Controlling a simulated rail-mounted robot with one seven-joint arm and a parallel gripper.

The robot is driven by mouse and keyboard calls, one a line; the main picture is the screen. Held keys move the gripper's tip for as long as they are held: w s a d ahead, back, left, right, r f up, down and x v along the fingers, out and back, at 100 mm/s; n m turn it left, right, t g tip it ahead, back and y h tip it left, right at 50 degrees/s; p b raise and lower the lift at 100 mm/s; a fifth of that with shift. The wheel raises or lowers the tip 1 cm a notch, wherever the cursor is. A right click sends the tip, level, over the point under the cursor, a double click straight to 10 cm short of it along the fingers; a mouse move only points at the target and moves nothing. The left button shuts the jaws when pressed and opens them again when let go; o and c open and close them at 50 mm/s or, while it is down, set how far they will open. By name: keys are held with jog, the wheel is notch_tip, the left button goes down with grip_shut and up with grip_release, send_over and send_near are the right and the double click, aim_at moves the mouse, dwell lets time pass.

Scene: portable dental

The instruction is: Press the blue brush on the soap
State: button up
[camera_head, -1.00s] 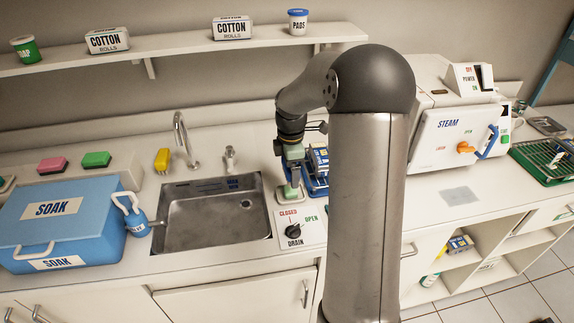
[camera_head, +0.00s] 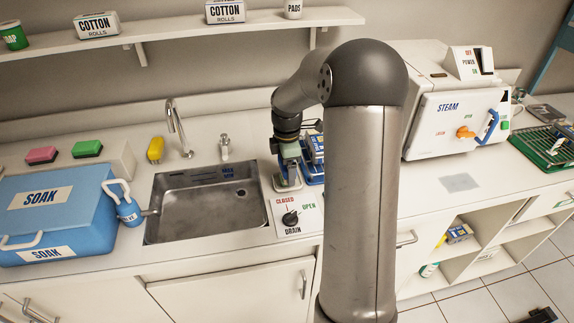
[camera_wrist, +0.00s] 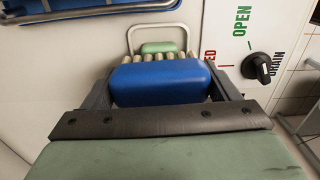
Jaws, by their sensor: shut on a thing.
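My gripper (camera_wrist: 165,88) is shut on the blue brush (camera_wrist: 160,80), which lies between its two fingers in the wrist view. Pale bristle tufts show along the brush's far edge. The pale green soap (camera_wrist: 159,47) lies just beyond the bristles, inside a white rim. Bristles and soap overlap in this view; I cannot tell whether they touch. In the head view my gripper (camera_head: 288,178) is low over the counter, right of the sink. The brush and most of the soap are hidden there.
The drain knob (camera_head: 290,218) is in front of my gripper, and the metal sink (camera_head: 205,215) is to its left. A blue rack (camera_head: 314,172) with boxes stands close on the right. The blue SOAK box (camera_head: 60,215) is at far left.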

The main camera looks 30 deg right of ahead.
jog(key=shift+f, duration=0.6)
dwell(1.4)
jog(key=shift+r+p, duration=2.5)
jog(key=shift+r, duration=1.1)
